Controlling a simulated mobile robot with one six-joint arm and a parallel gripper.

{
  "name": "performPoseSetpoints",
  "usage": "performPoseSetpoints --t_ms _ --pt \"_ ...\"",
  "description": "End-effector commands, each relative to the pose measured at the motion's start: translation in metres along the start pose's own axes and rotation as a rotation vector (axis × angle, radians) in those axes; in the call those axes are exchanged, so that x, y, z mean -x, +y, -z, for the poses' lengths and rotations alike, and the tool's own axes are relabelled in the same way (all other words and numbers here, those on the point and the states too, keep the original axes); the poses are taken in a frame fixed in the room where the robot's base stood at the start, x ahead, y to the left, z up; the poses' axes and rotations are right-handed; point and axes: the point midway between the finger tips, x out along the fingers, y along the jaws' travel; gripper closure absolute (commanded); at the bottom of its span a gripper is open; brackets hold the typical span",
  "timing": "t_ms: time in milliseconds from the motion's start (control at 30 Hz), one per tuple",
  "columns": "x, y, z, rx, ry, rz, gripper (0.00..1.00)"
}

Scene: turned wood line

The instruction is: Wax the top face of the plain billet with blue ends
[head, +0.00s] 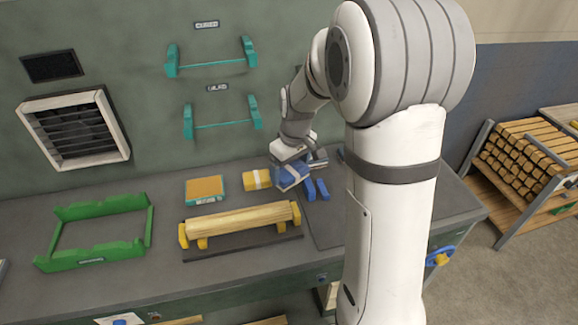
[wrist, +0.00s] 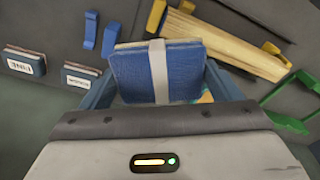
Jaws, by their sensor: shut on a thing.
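A pale wooden billet (head: 238,218) lies level across yellow rests (head: 296,213) on a dark mat; it also shows at the upper right of the wrist view (wrist: 225,42). I cannot make out blue on its ends. My gripper (head: 291,168) is behind and right of the billet, shut on a blue pad with a pale band (head: 292,180). The pad fills the space between the fingers in the wrist view (wrist: 135,75). A shallow teal tin with an orange-tan top (head: 205,188) sits behind the billet; its label is unreadable.
A yellow block with a white band (head: 256,180) lies left of my gripper. Two small blue pieces (head: 322,189) stand right of it. An empty green cradle (head: 95,235) is at bench left. Teal wall racks (head: 222,125) hang behind. Blocks labelled FINE (wrist: 25,62) and another (wrist: 82,77) lie left.

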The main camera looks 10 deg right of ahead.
Motion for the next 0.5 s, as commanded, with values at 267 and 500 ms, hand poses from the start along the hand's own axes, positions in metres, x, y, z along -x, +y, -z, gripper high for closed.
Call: performPoseSetpoints --t_ms 267,500 --pt "0.018 -0.004 -0.007 0.156 -0.087 0.009 0.52" --pt "-0.004 -0.004 -0.01 0.154 -0.087 0.009 0.52"
